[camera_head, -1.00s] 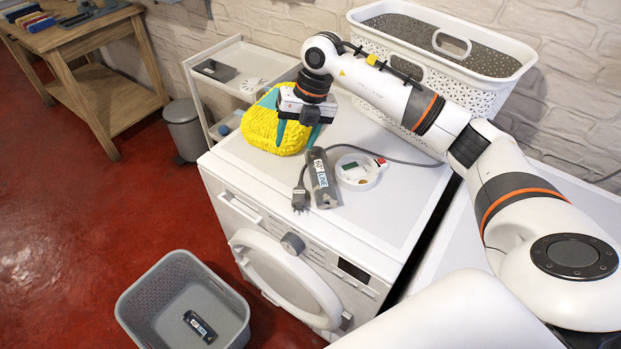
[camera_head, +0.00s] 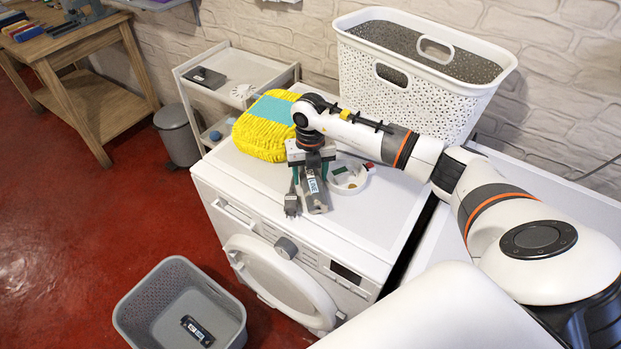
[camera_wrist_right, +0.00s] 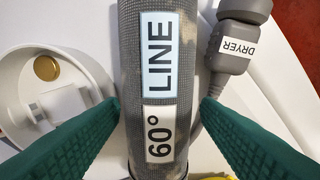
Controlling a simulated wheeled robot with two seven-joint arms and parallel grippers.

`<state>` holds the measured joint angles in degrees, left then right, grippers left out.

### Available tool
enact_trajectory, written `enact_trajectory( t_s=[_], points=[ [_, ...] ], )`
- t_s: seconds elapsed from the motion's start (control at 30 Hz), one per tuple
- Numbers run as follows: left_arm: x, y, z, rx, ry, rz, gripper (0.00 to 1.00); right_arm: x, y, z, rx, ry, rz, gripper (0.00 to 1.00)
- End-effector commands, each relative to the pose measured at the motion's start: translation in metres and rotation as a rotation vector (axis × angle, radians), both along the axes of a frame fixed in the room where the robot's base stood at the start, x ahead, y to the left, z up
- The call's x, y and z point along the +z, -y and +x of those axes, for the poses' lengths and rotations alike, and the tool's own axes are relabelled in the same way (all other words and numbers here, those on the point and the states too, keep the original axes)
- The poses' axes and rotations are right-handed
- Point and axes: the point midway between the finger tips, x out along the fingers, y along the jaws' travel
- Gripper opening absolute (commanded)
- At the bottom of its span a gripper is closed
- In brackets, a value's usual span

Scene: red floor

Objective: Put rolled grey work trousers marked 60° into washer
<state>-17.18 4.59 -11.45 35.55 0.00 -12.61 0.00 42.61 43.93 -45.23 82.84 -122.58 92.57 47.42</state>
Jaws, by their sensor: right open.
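The rolled grey trousers (camera_head: 316,200) lie on top of the white washer (camera_head: 262,250), near its front edge. In the right wrist view the roll (camera_wrist_right: 122,60) shows labels reading "60°" and "LINE". My right gripper (camera_head: 313,182) is open just above the roll. In the right wrist view its green fingers (camera_wrist_right: 158,106) stand on either side of the roll, and I cannot tell whether they touch it. My left gripper is not in view.
A grey plug marked DRYER (camera_wrist_right: 240,48) lies close beside the roll, and a white dish (camera_head: 350,176) on the other side. A yellow bundle (camera_head: 262,140) and a white laundry basket (camera_head: 420,75) stand behind. A grey basket (camera_head: 180,305) holding a dark labelled item is on the floor.

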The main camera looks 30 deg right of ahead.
Motion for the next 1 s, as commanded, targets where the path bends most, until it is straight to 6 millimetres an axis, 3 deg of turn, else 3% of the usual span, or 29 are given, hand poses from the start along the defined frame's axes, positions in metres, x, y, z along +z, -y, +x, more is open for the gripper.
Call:
enact_trajectory(
  t_s=[0.17,0.4,0.67,0.87,1.0],
  points=[
    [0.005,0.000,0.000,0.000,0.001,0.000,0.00,-0.018,0.000,0.000,0.000,-0.001,0.000,0.57],
    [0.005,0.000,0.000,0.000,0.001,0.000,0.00,-0.020,0.000,0.000,0.001,0.001,0.001,0.57],
    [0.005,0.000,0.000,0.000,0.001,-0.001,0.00,-0.019,0.000,0.001,0.000,0.003,0.001,0.17],
    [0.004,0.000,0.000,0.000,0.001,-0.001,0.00,-0.017,0.000,0.001,0.000,0.003,0.001,0.17],
    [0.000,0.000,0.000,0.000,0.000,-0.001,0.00,-0.003,0.000,0.002,-0.001,0.006,0.001,0.17]
  ],
)
